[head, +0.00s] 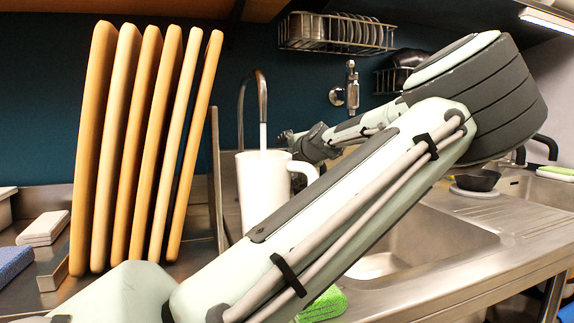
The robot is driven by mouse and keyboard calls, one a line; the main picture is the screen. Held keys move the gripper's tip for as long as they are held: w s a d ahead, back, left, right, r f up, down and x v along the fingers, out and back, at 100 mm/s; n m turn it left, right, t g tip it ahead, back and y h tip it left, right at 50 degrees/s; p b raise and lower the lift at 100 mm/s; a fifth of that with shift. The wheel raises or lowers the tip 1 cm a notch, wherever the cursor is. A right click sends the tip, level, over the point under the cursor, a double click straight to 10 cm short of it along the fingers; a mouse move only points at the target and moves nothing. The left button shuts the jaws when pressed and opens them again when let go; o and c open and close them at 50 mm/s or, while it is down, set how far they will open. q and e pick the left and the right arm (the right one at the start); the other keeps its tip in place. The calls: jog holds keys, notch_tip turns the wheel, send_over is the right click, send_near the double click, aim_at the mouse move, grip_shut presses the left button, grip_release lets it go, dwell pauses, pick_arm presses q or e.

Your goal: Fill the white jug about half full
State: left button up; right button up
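The white jug (254,192) stands upright below the curved metal tap (262,88), its handle on the right. A pale vertical strip, which looks like running water (263,136), goes from the spout into the jug's mouth. The water level inside is hidden by the jug's wall. My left arm comes in from the lower left and folds back at the elbow. My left gripper (288,136) is small and dark beside the jug's rim, above the handle. I cannot tell whether it touches anything or how its fingers stand. The jug's lower right is hidden by my arm. My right gripper is out of view.
A row of upright wooden boards (143,145) stands at the left. A sink basin (425,243) is partly behind my arm, with a green sponge (323,305) in front. A wall valve (350,88) and a wire rack (337,33) are on the back wall. A black bowl (477,180) sits right.

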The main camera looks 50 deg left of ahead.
pick_arm(q)
jog(key=r, duration=0.3)
jog(key=shift+w+d+r+t, duration=0.1)
jog(key=shift+d+r+t, duration=0.05)
jog(key=shift+d+t, duration=0.15)
jog(key=shift+s+d+r, duration=0.65)
jog(key=shift+s+d, duration=0.15)
jog(key=shift+d, duration=0.1)
jog(key=c, duration=0.5)
jog(key=shift+s+d+f+y, duration=0.3)
jog(key=shift+s+d+f, duration=0.1)
jog(key=shift+s+d, duration=0.1)
jog(key=shift+c, duration=0.2)
jog(key=shift+c, duration=0.6)
